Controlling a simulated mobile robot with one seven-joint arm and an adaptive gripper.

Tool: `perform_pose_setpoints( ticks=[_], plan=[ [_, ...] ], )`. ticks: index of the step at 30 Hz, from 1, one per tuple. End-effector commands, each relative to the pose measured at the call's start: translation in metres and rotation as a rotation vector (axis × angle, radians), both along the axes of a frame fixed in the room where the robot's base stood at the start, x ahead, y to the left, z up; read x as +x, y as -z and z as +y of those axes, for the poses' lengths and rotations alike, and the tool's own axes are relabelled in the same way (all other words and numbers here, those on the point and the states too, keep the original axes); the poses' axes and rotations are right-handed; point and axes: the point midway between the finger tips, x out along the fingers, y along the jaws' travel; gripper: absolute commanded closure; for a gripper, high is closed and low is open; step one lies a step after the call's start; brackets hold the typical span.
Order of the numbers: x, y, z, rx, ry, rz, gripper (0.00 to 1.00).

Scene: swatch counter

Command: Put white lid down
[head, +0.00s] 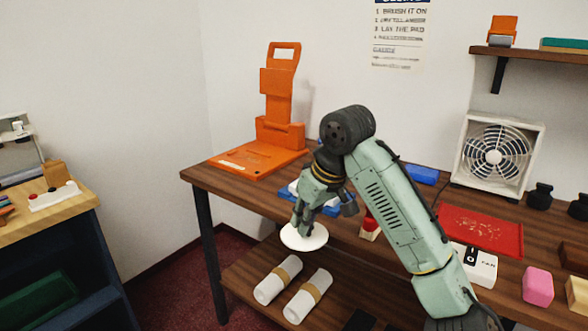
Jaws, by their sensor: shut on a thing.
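The white lid (304,238) is a round, flat disc. It hangs below my gripper (301,223), near the front edge of the wooden counter (231,187). My gripper points down and is shut on the lid. The arm hides part of the counter behind it. I cannot tell how far the lid is above the counter or whether it is past the front edge.
An orange stand (276,125) is at the counter's back left. A blue tray (283,198) is partly hidden behind my gripper. A red tray (481,231), a fan (496,152) and a pink block (538,286) stand right. White rolls (276,281) lie on the lower shelf.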

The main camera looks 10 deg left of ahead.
Motion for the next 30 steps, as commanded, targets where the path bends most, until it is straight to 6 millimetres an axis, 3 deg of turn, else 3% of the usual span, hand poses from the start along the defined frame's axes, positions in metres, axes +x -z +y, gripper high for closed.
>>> perform_pose_setpoints(
  ticks=[1,3,15,24,30],
  plan=[
    [-0.005,0.029,-0.007,0.005,0.040,0.006,1.00],
    [-0.010,0.064,-0.016,0.006,0.103,0.007,1.00],
    [-0.041,0.253,-0.062,0.010,0.445,0.011,1.00],
    [-0.053,0.364,-0.083,0.010,0.671,0.013,1.00],
    [-0.059,0.424,-0.095,0.007,0.798,0.011,1.00]
  ],
)
